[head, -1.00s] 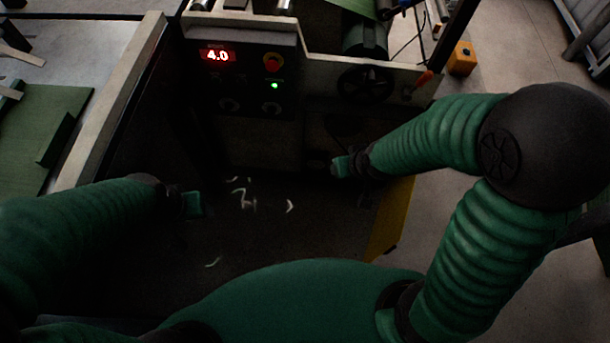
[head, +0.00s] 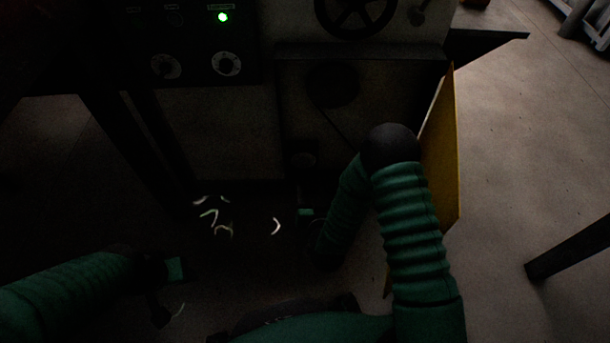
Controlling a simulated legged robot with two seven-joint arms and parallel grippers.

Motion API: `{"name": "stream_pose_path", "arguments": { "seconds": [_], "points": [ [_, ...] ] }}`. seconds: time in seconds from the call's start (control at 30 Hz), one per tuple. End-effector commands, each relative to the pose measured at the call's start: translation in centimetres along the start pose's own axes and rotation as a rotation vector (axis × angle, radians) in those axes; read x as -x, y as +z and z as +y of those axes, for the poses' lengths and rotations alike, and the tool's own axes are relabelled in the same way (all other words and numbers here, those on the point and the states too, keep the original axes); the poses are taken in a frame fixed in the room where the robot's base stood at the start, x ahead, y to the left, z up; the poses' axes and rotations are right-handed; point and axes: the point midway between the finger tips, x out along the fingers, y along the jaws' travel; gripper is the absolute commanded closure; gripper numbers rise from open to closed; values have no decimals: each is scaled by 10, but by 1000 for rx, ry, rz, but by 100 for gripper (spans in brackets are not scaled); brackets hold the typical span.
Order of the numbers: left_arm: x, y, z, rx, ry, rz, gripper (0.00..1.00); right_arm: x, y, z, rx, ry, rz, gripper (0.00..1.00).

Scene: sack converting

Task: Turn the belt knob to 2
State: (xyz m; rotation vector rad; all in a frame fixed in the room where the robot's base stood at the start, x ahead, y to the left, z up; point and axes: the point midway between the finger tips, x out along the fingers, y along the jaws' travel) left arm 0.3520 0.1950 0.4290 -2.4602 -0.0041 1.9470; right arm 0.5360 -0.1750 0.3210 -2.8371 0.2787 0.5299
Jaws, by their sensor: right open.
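Two round knobs with pale dial rings sit low on the dark control panel in the head view: a left knob (head: 166,66) and a right knob (head: 227,63). Their labels and settings are too dark and small to read, so I cannot tell which is the belt knob. My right gripper (head: 305,213) is open, well below the panel and right of the knobs, touching neither. My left gripper (head: 174,269) is lower left, far below the knobs; its jaws are too dark to judge.
A green lamp (head: 222,17) glows above the right knob. A black handwheel (head: 354,12) is right of the panel. A yellow panel (head: 441,150) stands open beside my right arm. Pale scraps (head: 212,216) lie on the dark floor.

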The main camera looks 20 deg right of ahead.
Motion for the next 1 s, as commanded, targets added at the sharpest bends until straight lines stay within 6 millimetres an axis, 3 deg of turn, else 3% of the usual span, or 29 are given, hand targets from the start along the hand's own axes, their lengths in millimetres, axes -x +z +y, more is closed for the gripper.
{"name": "stream_pose_path", "arguments": {
  "seconds": [0.03, 0.3, 0.5, 0.67, 0.9, 1.0],
  "points": [
    [-14, 4, 0, 0, 0, 0, 43, -16, 5, 2, -2, 2, 6, 49],
    [-58, 14, 0, 1, 0, -1, 43, -88, 7, 2, -2, 1, 6, 49],
    [-82, 20, 0, 0, 0, -2, 43, -130, 5, 1, -2, 0, 2, 49],
    [-88, 21, 0, 1, 0, -2, 43, -143, 2, 1, -1, 0, 0, 49],
    [-87, 21, 0, 0, 0, -1, 43, -144, 0, 0, 0, 0, -1, 49],
    [-87, 21, 0, 1, 0, -1, 43, -144, 0, 0, 0, -1, -1, 59]
  ]
}}
